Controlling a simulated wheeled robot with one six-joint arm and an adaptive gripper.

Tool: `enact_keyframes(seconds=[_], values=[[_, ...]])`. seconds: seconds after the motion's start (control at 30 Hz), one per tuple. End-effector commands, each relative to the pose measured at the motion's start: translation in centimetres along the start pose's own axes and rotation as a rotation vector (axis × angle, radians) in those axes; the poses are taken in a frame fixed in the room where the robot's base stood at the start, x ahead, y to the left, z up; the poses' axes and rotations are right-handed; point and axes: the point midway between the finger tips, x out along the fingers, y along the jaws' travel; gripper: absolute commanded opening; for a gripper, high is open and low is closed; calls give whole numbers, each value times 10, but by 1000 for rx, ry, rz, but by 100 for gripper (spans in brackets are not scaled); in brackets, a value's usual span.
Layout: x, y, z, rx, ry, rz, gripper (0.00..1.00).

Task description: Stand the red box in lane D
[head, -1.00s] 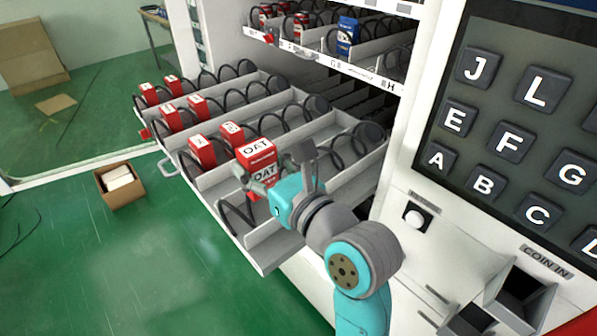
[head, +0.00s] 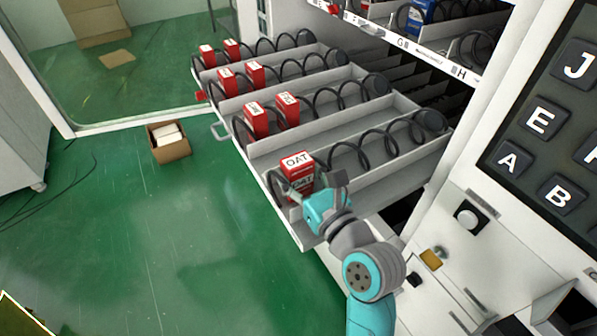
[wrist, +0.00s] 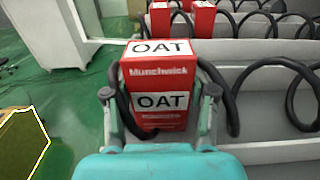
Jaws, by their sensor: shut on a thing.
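The red box (head: 297,162), labelled OAT on its top and face, is upright in my gripper (head: 302,188). In the wrist view the red box (wrist: 158,76) sits between the two fingers of my gripper (wrist: 158,95), which is shut on it. The box is at the front end of the nearest lane of the pulled-out tray (head: 283,215), among the front turns of that lane's black coil (head: 379,146). No lane letter for this tray can be read. The box's bottom is hidden, so I cannot tell whether it touches the lane floor.
Other red boxes (head: 256,121) stand in pairs at the front of the farther lanes, behind grey dividers. A shelf (head: 420,55) with G and H labels overhangs at the back. The keypad panel (head: 540,120) is at right. An open carton (head: 170,149) sits on the green floor.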

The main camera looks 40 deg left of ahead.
Motion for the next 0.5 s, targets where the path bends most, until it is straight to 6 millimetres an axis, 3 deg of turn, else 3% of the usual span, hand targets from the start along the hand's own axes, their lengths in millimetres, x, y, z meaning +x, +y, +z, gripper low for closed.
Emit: enact_keyframes(seconds=[0.37,0.4,0.5], values=[[0,0,-4,0,-1,0,13],[0,0,-4,0,-1,0,61],[0,0,-4,0,-1,0,81]])
